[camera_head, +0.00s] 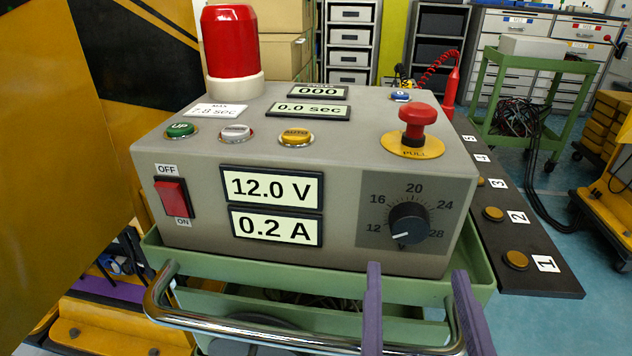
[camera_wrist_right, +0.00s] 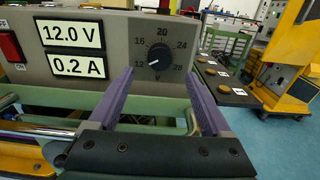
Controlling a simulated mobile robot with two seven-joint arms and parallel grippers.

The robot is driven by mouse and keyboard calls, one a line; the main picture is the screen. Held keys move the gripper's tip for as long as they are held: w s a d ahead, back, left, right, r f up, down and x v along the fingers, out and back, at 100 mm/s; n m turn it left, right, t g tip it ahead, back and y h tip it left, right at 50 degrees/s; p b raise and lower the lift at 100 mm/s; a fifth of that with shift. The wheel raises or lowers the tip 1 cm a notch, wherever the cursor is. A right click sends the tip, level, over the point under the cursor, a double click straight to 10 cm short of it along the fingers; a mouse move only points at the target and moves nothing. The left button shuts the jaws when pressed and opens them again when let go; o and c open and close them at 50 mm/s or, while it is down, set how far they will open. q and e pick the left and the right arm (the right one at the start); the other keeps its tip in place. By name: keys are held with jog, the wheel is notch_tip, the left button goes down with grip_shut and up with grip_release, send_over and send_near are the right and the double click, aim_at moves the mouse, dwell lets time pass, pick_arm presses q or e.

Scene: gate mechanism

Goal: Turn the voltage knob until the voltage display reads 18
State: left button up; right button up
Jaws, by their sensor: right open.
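The black voltage knob (camera_head: 408,224) sits on the right of the grey control box's front, inside a dark dial marked 12 to 28. Its white pointer line is turned toward the 12 mark. The knob also shows in the right wrist view (camera_wrist_right: 159,55). The voltage display (camera_head: 272,187) reads 12.0 V. My right gripper (camera_head: 418,278) has two purple fingers, apart and empty, below and in front of the knob. In the right wrist view its fingers (camera_wrist_right: 160,83) stand either side of the knob, not touching it. My left gripper is not in view.
The box (camera_head: 345,150) stands on a green cart (camera_head: 480,286) with a chrome handle (camera_head: 215,325) in front. A current display (camera_head: 276,228) reads 0.2 A. A red switch (camera_head: 171,197), coloured buttons and a red pull knob (camera_head: 418,117) are nearby. A numbered dark panel (camera_head: 535,278) lies right.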

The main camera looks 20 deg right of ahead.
aim_at(410, 233)
jog(key=x, duration=0.6)
jog(key=shift+w+d, duration=0.1)
jog(key=shift+w, duration=0.05)
jog(key=c, duration=0.4)
grip_shut()
